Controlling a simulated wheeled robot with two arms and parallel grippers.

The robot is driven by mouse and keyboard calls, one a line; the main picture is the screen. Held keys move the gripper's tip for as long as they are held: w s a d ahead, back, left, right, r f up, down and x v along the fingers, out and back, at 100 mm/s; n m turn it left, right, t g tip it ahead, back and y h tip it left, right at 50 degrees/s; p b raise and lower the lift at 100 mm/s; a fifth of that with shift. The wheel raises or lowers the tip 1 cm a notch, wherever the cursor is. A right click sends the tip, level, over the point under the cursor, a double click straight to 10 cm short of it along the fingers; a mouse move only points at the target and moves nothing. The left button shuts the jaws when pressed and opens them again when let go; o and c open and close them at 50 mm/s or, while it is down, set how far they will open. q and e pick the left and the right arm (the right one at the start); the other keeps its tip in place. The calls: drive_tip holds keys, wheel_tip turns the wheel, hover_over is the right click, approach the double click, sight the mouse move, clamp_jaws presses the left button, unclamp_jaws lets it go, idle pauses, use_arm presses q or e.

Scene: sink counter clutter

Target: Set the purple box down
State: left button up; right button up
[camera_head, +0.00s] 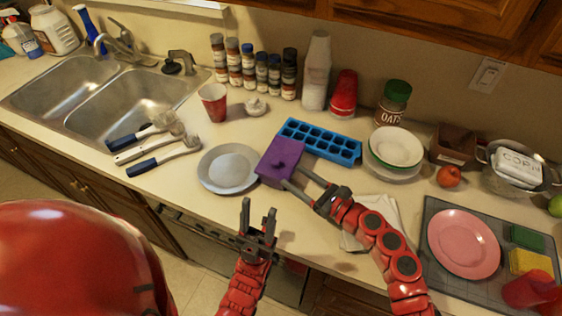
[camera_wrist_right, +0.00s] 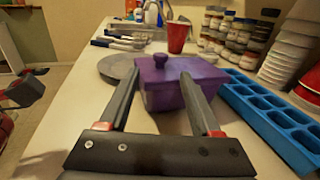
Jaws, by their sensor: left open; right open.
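The purple box (camera_head: 279,160), with a small knob on its lid, rests on the counter between the grey plate (camera_head: 228,168) and the blue ice tray (camera_head: 318,141). My right gripper (camera_head: 296,178) is open at the box's near right side. In the right wrist view the purple box (camera_wrist_right: 180,80) stands upright just beyond and between the two spread fingers (camera_wrist_right: 160,98), which overlap it in the picture; whether they touch it I cannot tell. My left gripper (camera_head: 259,222) is open and empty, in front of the counter's front edge.
Brushes (camera_head: 160,145) lie left of the grey plate, beside the sink (camera_head: 125,95). A red cup (camera_head: 213,102) and spice jars (camera_head: 248,66) stand behind. White bowls (camera_head: 396,147), a cloth (camera_head: 372,222) and a pink plate (camera_head: 463,243) are to the right.

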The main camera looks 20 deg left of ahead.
sight(279, 166)
drive_tip(key=p+x, duration=0.2)
drive_tip(key=x, duration=0.3)
drive_tip(key=shift+w+a+r, duration=0.1)
drive_tip(key=shift+w+a, duration=0.05)
drive_tip(key=shift+a, duration=0.3)
drive_tip(key=shift+c, duration=1)
clamp_jaws()
